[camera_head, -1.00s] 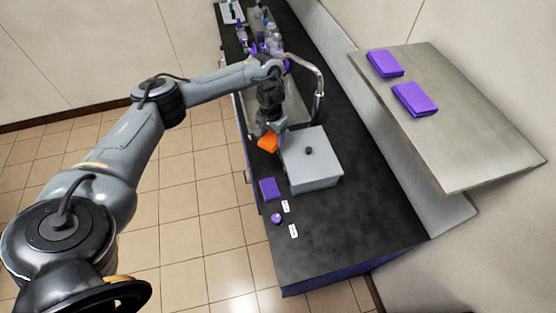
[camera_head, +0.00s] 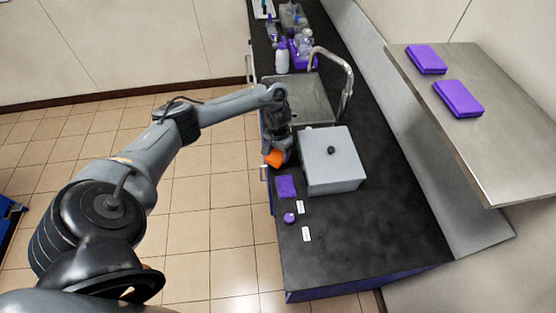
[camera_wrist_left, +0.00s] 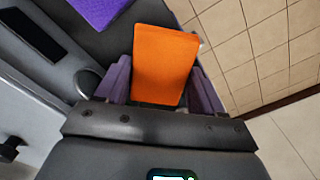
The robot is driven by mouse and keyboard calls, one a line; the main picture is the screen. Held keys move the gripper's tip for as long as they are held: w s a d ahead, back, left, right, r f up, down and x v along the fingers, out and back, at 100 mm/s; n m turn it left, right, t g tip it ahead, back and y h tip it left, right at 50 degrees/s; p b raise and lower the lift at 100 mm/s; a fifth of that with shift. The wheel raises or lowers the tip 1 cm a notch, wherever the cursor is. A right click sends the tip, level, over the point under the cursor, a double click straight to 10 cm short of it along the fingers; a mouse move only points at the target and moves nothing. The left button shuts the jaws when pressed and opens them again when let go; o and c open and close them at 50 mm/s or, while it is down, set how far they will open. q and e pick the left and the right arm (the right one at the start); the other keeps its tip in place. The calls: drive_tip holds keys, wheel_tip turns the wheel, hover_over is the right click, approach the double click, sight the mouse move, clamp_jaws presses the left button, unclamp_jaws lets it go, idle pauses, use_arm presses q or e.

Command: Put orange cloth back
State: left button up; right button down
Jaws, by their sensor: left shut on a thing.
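The orange cloth (camera_head: 274,158) is a small flat folded piece at the counter's left edge, between the sink and a purple cloth. My left gripper (camera_head: 277,150) is shut on it. In the left wrist view the orange cloth (camera_wrist_left: 165,65) sits between the two purple-padded fingers of the left gripper (camera_wrist_left: 164,88), over or near the counter edge with floor tiles to the right. I cannot tell whether it touches the counter. My right gripper is not in view.
A grey lidded box (camera_head: 331,170) stands right of the gripper. A purple cloth (camera_head: 286,187), a purple round item (camera_head: 290,218) and white labels (camera_head: 306,234) lie nearer. The sink (camera_head: 300,98) with its tap (camera_head: 346,85) and bottles are behind. A shelf (camera_head: 490,150) holds purple cloths (camera_head: 458,99).

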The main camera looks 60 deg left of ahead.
sight(278, 154)
use_arm(q)
drive_tip(key=shift+f+b, duration=0.3)
drive_tip(key=shift+f, duration=1.55)
drive_tip(key=shift+f, duration=0.1)
drive_tip(key=o, duration=1)
wheel_tip(278, 154, up, 6)
drive_tip(key=shift+r+p, duration=0.2)
drive_tip(key=shift+p, duration=0.4)
wheel_tip(278, 154, up, 4)
drive_tip(key=p, duration=0.2)
drive_tip(key=shift+w+r+p, duration=0.1)
drive_tip(key=shift+r+p, duration=0.05)
drive_tip(key=shift+p, duration=0.15)
drive_tip(key=shift+r+p, duration=0.4)
drive_tip(key=shift+r, duration=0.35)
